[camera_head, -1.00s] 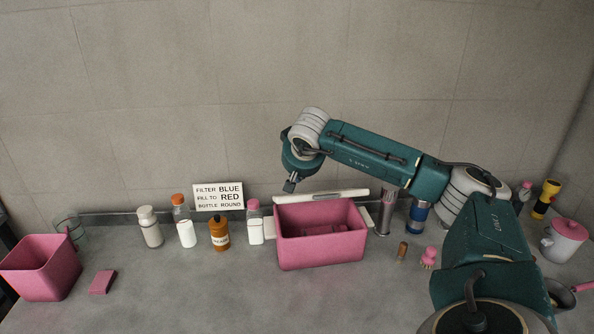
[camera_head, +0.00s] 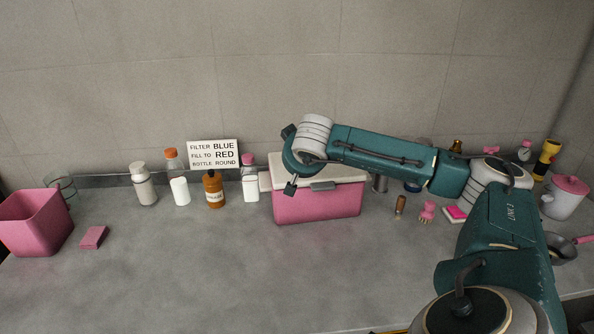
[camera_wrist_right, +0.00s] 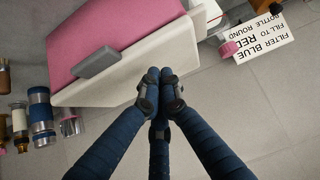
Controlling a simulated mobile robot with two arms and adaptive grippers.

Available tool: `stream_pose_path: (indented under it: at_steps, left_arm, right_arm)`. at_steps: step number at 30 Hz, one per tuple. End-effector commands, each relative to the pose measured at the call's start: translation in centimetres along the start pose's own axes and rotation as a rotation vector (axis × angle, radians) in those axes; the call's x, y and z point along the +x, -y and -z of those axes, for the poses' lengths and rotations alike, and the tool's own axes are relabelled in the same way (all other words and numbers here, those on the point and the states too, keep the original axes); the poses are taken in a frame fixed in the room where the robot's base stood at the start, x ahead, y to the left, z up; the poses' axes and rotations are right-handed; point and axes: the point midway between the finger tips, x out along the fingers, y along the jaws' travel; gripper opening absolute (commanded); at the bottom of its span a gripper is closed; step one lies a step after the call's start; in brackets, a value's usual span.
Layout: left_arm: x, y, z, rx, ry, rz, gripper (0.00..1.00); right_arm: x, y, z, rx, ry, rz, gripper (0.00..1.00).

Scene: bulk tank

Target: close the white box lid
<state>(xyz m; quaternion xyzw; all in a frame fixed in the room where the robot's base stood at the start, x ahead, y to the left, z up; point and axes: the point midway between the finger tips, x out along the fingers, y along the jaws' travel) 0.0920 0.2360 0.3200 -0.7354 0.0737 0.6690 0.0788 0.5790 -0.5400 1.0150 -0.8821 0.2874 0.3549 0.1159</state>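The pink box (camera_head: 318,206) stands on the counter right of the bottles. Its white lid (camera_head: 345,173) lies flat across the top, with a grey latch (camera_head: 323,186) at the front edge. The lid (camera_wrist_right: 125,80) and pink body (camera_wrist_right: 110,35) also show in the right wrist view; I see no clear gap between them. My right gripper (camera_head: 290,189) is over the lid's left front part. In the wrist view, its fingertips (camera_wrist_right: 157,88) are together with nothing between them, close to the lid; contact is unclear. My left gripper is out of view.
Several bottles (camera_head: 214,190) and a sign (camera_head: 213,154) stand left of the box. A pink bin (camera_head: 34,222) and pink sponge (camera_head: 93,237) are further left. A brush (camera_head: 399,206), white pot (camera_head: 563,198) and pan (camera_head: 563,246) are at right. The front counter is clear.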

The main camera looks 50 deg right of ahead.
Motion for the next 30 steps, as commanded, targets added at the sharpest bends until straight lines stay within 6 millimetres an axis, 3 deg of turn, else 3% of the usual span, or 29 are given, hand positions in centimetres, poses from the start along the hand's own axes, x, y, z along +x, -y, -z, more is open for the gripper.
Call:
stream_pose_path:
  at_steps: [17,20,30]
  left_arm:
    - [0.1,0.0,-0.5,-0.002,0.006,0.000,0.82]
    - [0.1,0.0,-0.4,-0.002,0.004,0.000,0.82]
    - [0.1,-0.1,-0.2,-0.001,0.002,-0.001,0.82]
  right_arm:
    - [-0.3,0.0,0.0,0.000,-0.008,0.001,0.00]
    - [-1.4,0.0,0.1,0.000,-0.009,0.001,0.00]
    - [-8.5,0.0,0.0,0.000,-0.010,0.002,0.00]
